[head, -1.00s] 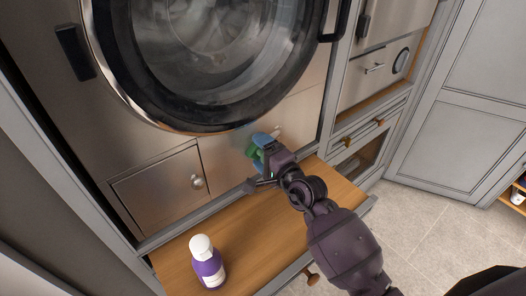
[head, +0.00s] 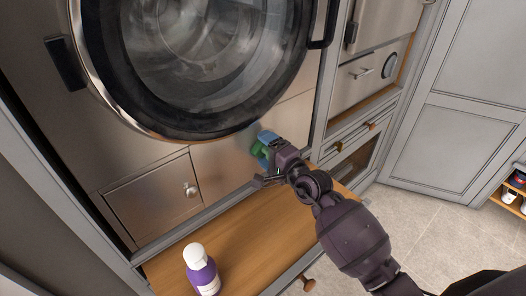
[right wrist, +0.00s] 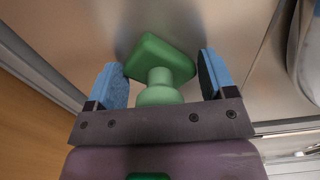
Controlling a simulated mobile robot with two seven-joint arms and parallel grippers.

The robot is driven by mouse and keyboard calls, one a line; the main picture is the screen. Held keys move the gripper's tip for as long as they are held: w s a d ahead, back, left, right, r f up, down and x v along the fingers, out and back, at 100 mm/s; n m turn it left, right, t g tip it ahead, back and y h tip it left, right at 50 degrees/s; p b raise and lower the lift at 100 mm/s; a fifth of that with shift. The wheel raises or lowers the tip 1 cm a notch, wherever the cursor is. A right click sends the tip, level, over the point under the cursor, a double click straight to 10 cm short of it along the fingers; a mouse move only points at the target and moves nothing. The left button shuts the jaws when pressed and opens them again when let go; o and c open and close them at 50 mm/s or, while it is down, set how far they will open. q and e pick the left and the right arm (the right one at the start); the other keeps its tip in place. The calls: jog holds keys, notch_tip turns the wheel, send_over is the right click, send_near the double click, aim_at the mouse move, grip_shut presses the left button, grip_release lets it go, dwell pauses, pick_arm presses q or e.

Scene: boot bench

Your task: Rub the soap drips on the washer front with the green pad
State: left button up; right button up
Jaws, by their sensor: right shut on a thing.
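The green pad (right wrist: 160,60) has a block-shaped head and a rounded grip. My right gripper (head: 268,148) is shut on it, with blue fingertips on either side of the grip in the right wrist view (right wrist: 163,82). The pad's head is at the steel washer front (head: 222,160), just below the round door's lower right rim; I cannot tell whether it touches. A faint bluish haze beside the pad in the head view may be soap; distinct drips are hard to make out, and the pad and gripper hide part of the surface. My left gripper is not in view.
A purple bottle with a white cap (head: 202,270) stands on the wooden shelf (head: 245,240) below the washer. A small steel hatch with a knob (head: 190,190) is left of the pad. The door handle (head: 325,25) projects at upper right. Tiled floor lies right.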

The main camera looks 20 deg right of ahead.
aim_at(247, 151)
jog(key=shift+w+d, duration=0.7)
jog(key=shift+d, duration=1.25)
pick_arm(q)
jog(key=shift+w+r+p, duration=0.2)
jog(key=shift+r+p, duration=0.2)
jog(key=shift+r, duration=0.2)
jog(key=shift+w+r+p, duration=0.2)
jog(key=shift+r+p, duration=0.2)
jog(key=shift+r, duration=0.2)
pick_arm(e)
jog(key=shift+s+a, duration=0.25)
jog(key=shift+a, duration=0.45)
jog(key=shift+s+a, duration=0.25)
jog(key=shift+a, duration=0.45)
jog(key=shift+s+a, duration=0.25)
jog(key=shift+a, duration=0.45)
